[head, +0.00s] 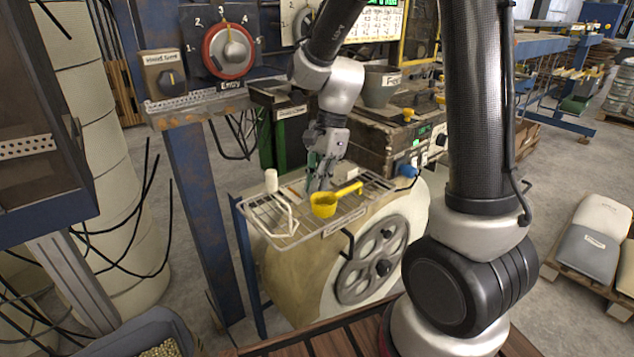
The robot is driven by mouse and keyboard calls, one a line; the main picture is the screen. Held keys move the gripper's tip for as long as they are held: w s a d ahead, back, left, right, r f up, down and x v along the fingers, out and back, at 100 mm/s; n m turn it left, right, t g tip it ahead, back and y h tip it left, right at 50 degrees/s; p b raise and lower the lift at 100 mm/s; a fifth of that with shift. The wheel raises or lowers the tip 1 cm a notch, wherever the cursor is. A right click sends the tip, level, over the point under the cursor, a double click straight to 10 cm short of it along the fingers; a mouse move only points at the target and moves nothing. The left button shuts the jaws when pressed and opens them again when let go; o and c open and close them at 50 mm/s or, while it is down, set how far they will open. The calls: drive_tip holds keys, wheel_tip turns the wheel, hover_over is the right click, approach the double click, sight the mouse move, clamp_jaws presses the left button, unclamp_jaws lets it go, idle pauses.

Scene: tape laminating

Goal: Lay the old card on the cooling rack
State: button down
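My gripper (318,184) points down over the back part of the rack, behind the yellow scoop. Its fingers are small and partly overlapped by the scoop, so I cannot tell whether they are open or shut, or whether they hold anything. I cannot make out the old card; a card near the fingertips could be hidden or too small to see.
On the rack are a yellow scoop (324,205), a small white cylinder (271,181) and a bent white piece (287,222) at the left. The handwheel (372,262) is below. A grey funnel (381,87) stands behind. The rack's front left looks mostly bare.

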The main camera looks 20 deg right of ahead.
drive_tip(key=c, duration=1.9)
unclamp_jaws()
drive_tip(key=shift+f, duration=0.1)
drive_tip(key=s+v, duration=0.1)
drive_tip(key=v, duration=1.2)
drive_tip(key=s+d+r+n+t+h, duration=0.1)
drive_tip(key=s+d+n, duration=0.2)
drive_tip(key=s, duration=0.3)
drive_tip(key=s+d+n+t+h, duration=0.1)
drive_tip(key=s+d+n+t, duration=0.1)
drive_tip(key=s+n, duration=0.4)
drive_tip(key=s+d+r+n+t+h, duration=0.1)
drive_tip(key=s+d+n+t, duration=0.1)
drive_tip(key=s+d+n, duration=0.2)
drive_tip(key=shift+s+d+r+n, duration=0.1)
drive_tip(key=shift+s+r+n, duration=0.05)
drive_tip(key=shift+s+n, duration=0.3)
drive_tip(key=shift+s+d+r+n, duration=0.1)
drive_tip(key=shift+s+r+n, duration=0.15)
drive_tip(key=shift+s, duration=0.25)
